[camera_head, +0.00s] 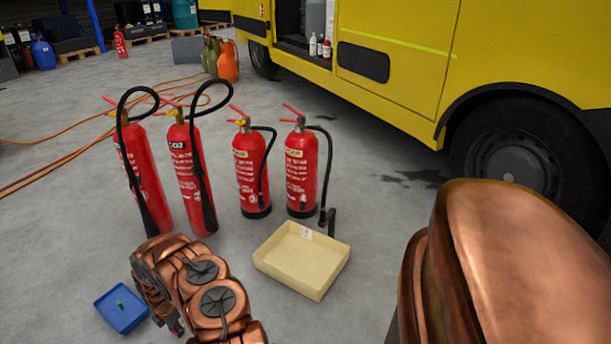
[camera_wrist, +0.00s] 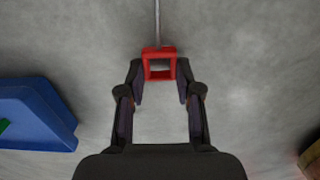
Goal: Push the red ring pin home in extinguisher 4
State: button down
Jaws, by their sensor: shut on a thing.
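In the wrist view my gripper (camera_wrist: 160,67) is shut on the red ring pin, with a dark finger on each side of its square red ring (camera_wrist: 159,51). The grey shaft of the pin (camera_wrist: 157,22) points straight away from the gripper, over bare floor. In the head view my copper arm mostly hides the gripper, low at the left. Several red extinguishers stand upright in a row, apart from the gripper.
The other extinguishers are far left (camera_head: 140,165), second (camera_head: 187,165) and third (camera_head: 250,172). A cream tray (camera_head: 282,283) stands in front. A blue tray (camera_head: 112,318) holding a small green thing is beside my arm. A yellow vehicle (camera_head: 400,50) and orange hoses (camera_head: 45,163) lie beyond.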

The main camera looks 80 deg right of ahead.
jog(key=shift+r+p, duration=1.05)
jog(key=shift+r, duration=0.15)
